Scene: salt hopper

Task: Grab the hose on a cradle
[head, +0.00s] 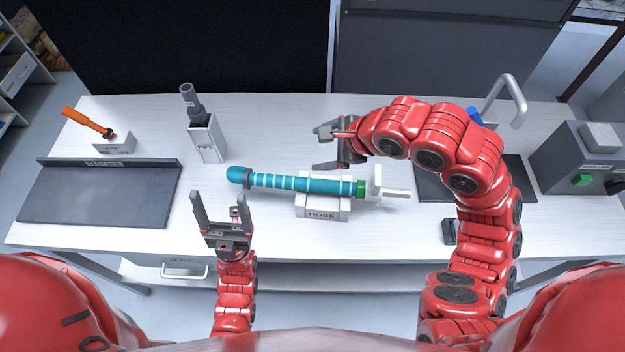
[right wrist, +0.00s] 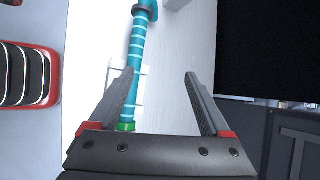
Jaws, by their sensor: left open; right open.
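A teal hose (head: 297,183) with pale stripes lies across a white cradle (head: 322,207) labelled HOSE. It has a dark collar near its left end, and a green ring and white fitting (head: 377,188) at its right. The hose (right wrist: 138,60) also shows in the right wrist view, running away from the left finger, which overlaps part of it. My right gripper (head: 322,147) is open and empty, behind and above the hose's right half. My left gripper (head: 222,212) is open and empty, in front of the hose's left end, fingers pointing away from me.
A grey holder (head: 207,140) with a dark nozzle stands behind the hose's left end. An orange-handled tool (head: 87,121) rests on a small block at left. Dark mats lie left (head: 95,195) and right. A grey box (head: 578,160) with a green button stands at far right.

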